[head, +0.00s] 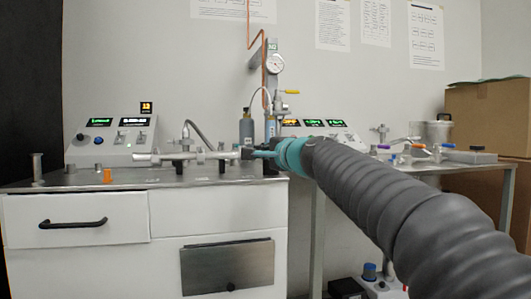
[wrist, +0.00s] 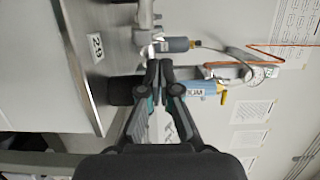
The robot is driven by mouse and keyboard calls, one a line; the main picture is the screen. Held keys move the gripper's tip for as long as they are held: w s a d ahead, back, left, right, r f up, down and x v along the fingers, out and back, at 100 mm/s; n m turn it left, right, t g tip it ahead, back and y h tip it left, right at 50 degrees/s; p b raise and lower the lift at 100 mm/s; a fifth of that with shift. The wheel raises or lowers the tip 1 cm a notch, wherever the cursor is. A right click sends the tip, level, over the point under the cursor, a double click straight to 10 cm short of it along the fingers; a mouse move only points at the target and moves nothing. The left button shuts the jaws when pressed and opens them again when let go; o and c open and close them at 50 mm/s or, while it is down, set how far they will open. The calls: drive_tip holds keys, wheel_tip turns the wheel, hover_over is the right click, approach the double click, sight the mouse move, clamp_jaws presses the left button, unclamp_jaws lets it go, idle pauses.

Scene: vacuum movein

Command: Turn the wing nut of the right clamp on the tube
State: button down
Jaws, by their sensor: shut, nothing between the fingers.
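A pale horizontal tube (head: 180,156) runs above the bench top in the head view. Small fittings sit along it, but I cannot make out which is the right clamp or its wing nut. In the wrist view a metal tube part (wrist: 146,18) shows just beyond my fingertips. My gripper (wrist: 166,66) is shut and empty, its fingertips together close to the end of that metal part; I cannot tell whether they touch it. In the head view my gripper (head: 250,153) is at the tube's right end, partly hiding what lies behind it.
A blue cylinder (wrist: 198,90) and a dark grey bottle (wrist: 180,44) stand close by. A gauge (head: 275,63) is on the wall post. A control box (head: 114,140) stands on the left of the bench (head: 130,179). A second table (head: 425,169) is at right.

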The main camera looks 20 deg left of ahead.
drive_tip(key=p+x, duration=0.1)
drive_tip(key=x, duration=0.5)
drive_tip(key=shift+w+a+p, duration=0.15)
drive_tip(key=shift+w+p, duration=0.05)
drive_tip(key=shift+p, duration=0.2)
